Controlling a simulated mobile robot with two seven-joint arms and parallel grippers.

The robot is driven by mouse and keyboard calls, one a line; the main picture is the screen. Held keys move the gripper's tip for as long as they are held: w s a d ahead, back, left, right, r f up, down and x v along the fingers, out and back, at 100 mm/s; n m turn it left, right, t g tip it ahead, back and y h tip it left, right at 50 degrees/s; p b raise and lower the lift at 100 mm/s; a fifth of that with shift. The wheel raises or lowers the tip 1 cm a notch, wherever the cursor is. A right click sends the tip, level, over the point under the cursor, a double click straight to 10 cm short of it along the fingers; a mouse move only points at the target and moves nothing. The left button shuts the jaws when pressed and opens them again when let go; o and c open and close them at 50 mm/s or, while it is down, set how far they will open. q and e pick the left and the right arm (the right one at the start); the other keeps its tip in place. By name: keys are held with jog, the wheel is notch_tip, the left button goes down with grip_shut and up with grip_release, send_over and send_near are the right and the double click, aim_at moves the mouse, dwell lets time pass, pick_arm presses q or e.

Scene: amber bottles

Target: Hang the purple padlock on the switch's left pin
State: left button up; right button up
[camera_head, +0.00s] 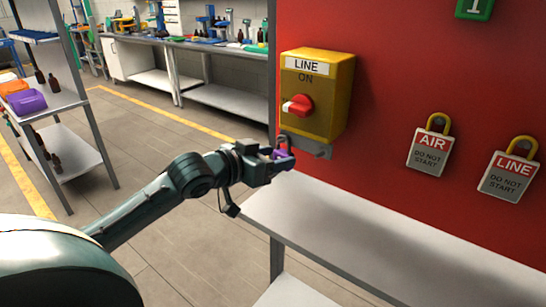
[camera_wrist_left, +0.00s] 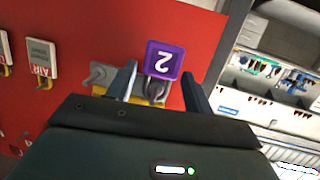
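The purple padlock (camera_wrist_left: 164,58), marked 2, hangs body-down below the grey bracket (camera_head: 310,147) under the yellow switch box (camera_head: 318,95). Its shackle (camera_wrist_left: 155,88) appears to be around the left pin; the exact contact is partly hidden. It also shows as a purple patch in the head view (camera_head: 284,164). The right pin (camera_wrist_left: 100,75) is bare. My left gripper (camera_wrist_left: 160,72) is open, with one finger on each side of the padlock and a gap visible on at least one side. The red switch knob (camera_head: 298,105) is above. My right gripper is not in view.
The red panel (camera_head: 400,60) carries padlocks labelled AIR (camera_head: 429,150) and LINE (camera_head: 510,175) to the right. A grey shelf top (camera_head: 330,225) runs below the panel. A rack (camera_head: 60,105) with purple and orange bins stands at the left. The floor between is clear.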

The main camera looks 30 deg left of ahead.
pick_arm(q)
jog(key=o, duration=0.3)
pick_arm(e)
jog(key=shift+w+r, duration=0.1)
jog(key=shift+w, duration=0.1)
pick_arm(q)
jog(key=shift+s+a, duration=0.15)
jog(key=shift+s, duration=0.3)
jog(key=shift+p+v, duration=1.6)
jog(key=shift+v, duration=4.5)
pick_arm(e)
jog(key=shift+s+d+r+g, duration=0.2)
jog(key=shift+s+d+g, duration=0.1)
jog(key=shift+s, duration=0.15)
